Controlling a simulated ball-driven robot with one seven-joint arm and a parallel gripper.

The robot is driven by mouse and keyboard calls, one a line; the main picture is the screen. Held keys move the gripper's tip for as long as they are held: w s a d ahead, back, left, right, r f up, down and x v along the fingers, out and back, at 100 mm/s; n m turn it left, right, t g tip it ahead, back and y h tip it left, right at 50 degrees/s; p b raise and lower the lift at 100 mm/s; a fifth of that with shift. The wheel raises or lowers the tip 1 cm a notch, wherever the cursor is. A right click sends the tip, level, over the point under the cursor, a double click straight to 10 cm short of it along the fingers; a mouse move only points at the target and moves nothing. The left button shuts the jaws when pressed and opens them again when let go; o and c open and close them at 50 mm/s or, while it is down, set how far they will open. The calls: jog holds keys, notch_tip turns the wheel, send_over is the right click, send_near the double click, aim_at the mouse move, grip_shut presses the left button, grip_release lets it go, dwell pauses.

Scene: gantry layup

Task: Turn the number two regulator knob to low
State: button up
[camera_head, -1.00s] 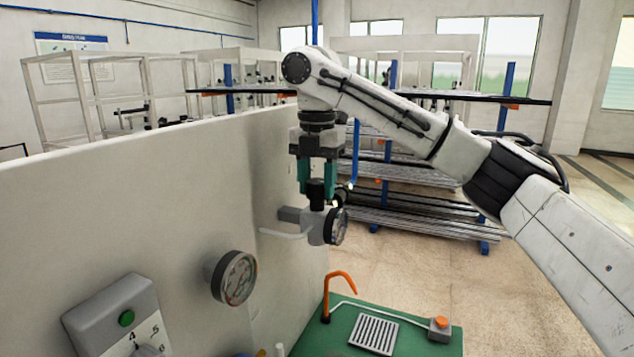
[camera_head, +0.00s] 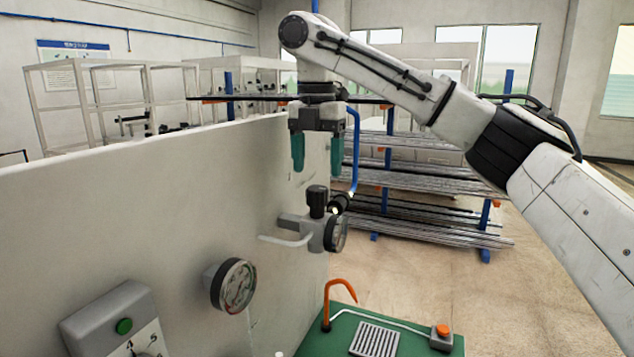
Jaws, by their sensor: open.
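The regulator (camera_head: 322,232) is mounted on the pale wall panel, with a round gauge facing right and a black knob (camera_head: 317,201) upright on top. No number or low mark can be read on it. My gripper (camera_head: 317,168) points down above the knob, its two green fingers apart and empty. The fingertips are clear of the knob, a short way above it.
A second gauge (camera_head: 233,285) sticks out of the panel (camera_head: 130,205) nearer to me. A grey control box (camera_head: 115,320) with a green button is at lower left. A green bench (camera_head: 400,343) with an orange hook (camera_head: 338,290) lies below. Racks of bars stand behind.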

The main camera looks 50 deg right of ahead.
aim_at(317, 188)
notch_tip(317, 188, up, 5)
jog(key=shift+f, duration=0.1)
dwell(0.7)
